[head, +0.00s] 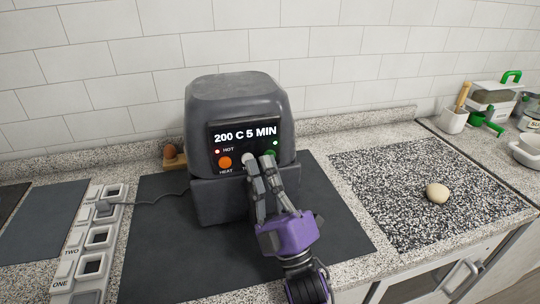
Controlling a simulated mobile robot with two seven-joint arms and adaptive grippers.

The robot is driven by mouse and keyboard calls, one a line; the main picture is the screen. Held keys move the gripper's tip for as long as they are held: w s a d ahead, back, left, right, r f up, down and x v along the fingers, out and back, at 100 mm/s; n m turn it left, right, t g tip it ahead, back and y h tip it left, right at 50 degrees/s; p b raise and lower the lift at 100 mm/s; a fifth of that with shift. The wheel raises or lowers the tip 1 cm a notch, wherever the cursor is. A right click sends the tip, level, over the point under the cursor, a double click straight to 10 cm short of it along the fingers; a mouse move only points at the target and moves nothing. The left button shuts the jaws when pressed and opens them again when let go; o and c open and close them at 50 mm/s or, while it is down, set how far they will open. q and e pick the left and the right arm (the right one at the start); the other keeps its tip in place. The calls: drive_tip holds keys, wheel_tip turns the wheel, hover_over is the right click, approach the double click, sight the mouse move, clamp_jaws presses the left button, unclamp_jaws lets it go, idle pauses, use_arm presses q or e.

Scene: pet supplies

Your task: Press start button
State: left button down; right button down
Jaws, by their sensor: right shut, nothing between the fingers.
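A dark grey countertop cooker (236,92) stands on a dark mat. Its lit display (245,134) reads "200 C 5 MIN". Below the display are a small lit lamp marked HOT and an orange button (224,162) marked HEAT. A green button (270,155) at the panel's right is partly covered by my fingers. My right gripper (259,160), with a purple body, is shut and empty. Its fingertips are at the lower right of the panel; I cannot tell whether they touch it. They hide other labels, and no start label is readable. My left gripper is not in view.
A white power strip (93,240) with switches lies at left, with a cord running to the cooker. A brown egg-like item (170,152) sits behind the cooker. A pale round ball (437,193) rests on the speckled board at right. Containers stand at far right.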

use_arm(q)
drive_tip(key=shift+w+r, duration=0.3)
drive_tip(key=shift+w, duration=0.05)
use_arm(e)
drive_tip(key=shift+s+d, duration=0.25)
drive_tip(key=shift+s, duration=0.35)
drive_tip(key=shift+s, duration=0.1)
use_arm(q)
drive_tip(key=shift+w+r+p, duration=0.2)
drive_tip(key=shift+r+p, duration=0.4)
use_arm(e)
drive_tip(key=s, duration=0.1)
drive_tip(key=s+d, duration=0.1)
drive_tip(key=s, duration=0.2)
drive_tip(key=shift+s+d, duration=0.25)
drive_tip(key=shift+s, duration=0.05)
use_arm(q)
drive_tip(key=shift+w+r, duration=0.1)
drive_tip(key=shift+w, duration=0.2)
